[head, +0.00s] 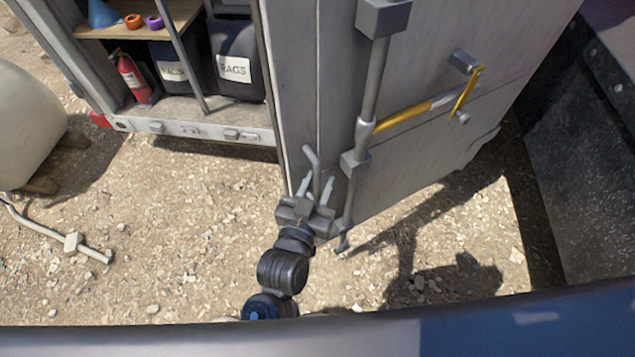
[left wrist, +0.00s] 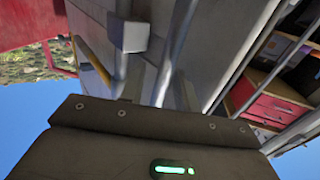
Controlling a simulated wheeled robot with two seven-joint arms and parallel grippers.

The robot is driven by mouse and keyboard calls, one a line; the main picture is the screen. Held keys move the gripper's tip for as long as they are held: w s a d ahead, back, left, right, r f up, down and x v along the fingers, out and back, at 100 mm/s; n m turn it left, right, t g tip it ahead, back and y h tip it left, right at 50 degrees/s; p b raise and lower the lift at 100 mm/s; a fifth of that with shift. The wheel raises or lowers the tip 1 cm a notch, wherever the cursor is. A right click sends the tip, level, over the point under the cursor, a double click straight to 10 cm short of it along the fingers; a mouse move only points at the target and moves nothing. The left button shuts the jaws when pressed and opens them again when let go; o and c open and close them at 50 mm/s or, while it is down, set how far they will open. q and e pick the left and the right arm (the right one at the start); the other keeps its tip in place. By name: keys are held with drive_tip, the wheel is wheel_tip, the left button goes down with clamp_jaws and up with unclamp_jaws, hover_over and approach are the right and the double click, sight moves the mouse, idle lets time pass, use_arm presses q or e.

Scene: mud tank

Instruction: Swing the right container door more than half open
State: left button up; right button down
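The right container door (head: 440,110) is a grey panel standing ajar, with the container interior showing to its left. It carries a vertical lock rod (head: 371,80) and a yellow-ended handle (head: 408,113). A bent grey bar (head: 314,165) stands near the door's free edge, low down. My left gripper (head: 316,187) is at this bar, its fingers spread on either side with gaps visible. In the left wrist view the bar (left wrist: 166,65) runs between the fingers, and the door's grey face (left wrist: 115,12) is close. My right gripper is not in view.
Inside the container are a shelf (head: 180,15), dark bins (head: 237,50) labelled RAGS and a red extinguisher (head: 131,75). A dark metal wall (head: 585,150) stands right of the door. A pale tank (head: 30,125) and a pipe lie left. Gravel below is mostly clear.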

use_arm(q)
drive_tip(key=shift+s, duration=0.1)
drive_tip(key=b+v, duration=0.3)
drive_tip(key=v, duration=0.7)
drive_tip(key=shift+s+a, duration=0.2)
drive_tip(key=shift+s, duration=0.15)
